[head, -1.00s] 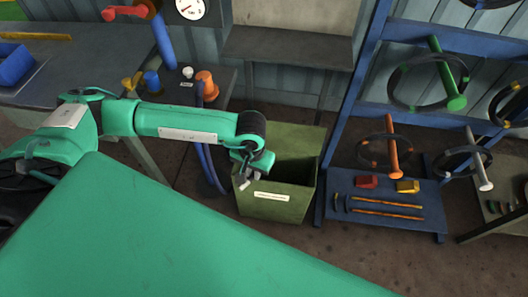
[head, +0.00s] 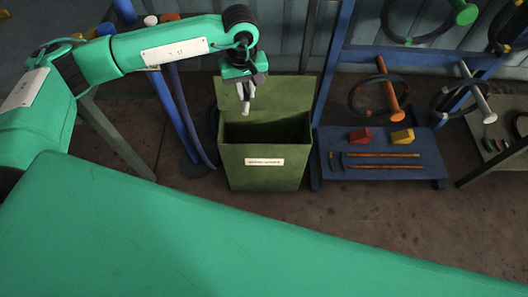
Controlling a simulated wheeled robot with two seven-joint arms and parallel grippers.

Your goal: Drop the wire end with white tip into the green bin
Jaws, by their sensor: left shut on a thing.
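My left gripper (head: 244,87) points down at the back left part of the green bin's opening, in the head view. It is shut on a small piece with a white tip (head: 245,104), which hangs below the fingers; I take this to be the wire end. The green bin (head: 265,166) stands on the floor with a pale label on its front and its lid raised at the back. Its inside is dark and I cannot make out its contents. My right gripper is not in view.
A blue rack (head: 329,120) stands right of the bin, with wire coils on pegs above. Its low shelf (head: 432,172) holds a red block (head: 359,135), a yellow block (head: 402,136) and thin rods. Blue pipes (head: 176,110) rise to the left.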

